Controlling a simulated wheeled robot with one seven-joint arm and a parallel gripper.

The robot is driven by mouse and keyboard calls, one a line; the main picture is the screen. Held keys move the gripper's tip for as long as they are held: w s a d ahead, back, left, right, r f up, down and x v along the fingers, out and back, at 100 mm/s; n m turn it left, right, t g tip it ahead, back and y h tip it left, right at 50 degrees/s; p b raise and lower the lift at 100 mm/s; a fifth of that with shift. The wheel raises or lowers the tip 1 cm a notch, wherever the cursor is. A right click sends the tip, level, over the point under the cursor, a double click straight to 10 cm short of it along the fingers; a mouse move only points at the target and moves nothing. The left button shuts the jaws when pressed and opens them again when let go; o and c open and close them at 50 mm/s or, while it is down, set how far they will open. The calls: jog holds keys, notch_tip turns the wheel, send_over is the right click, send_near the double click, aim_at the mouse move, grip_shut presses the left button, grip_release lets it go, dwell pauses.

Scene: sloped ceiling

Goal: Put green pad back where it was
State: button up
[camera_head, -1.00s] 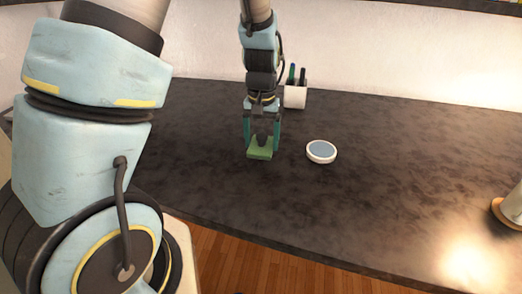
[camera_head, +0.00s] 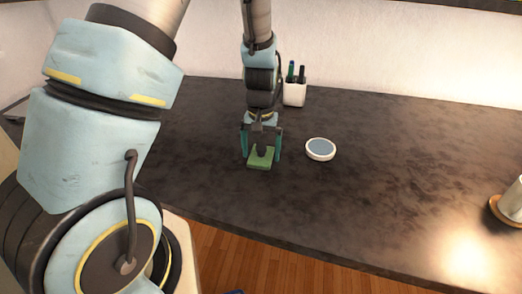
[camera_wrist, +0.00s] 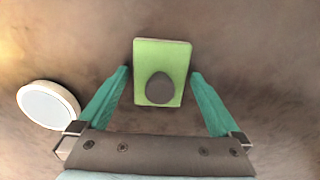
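The green pad (camera_head: 259,163) is a small flat rectangle on the dark counter, left of the white disc. In the wrist view the green pad (camera_wrist: 161,52) shows a dark grey oval (camera_wrist: 160,88) on its near half; I cannot tell whether it is part of the pad. My gripper (camera_head: 262,160) points down over the pad with a teal finger on either side. In the wrist view my gripper (camera_wrist: 161,72) looks open, with narrow gaps between the fingertips and the pad's sides. The pad's underside is hidden.
A white disc with a blue-grey top (camera_head: 320,149) lies right of the pad and also shows in the wrist view (camera_wrist: 48,104). A white cup with pens (camera_head: 295,93) stands behind. A cup on a round coaster (camera_head: 508,207) is far right. The counter between is clear.

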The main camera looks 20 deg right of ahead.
aim_at(261, 146)
notch_tip(261, 146, up, 12)
jog(key=b, duration=0.1)
jog(key=shift+r+b, duration=0.15)
jog(key=shift+b, duration=0.15)
jog(key=s+a+n+t, duration=0.1)
jog(key=s+a+n, duration=0.2)
jog(key=a, duration=2.1)
jog(key=shift+a+r+n+t, duration=0.3)
jog(key=shift+a+r+n, duration=0.1)
jog(key=shift+n, duration=0.5)
jog(key=shift+w, duration=0.1)
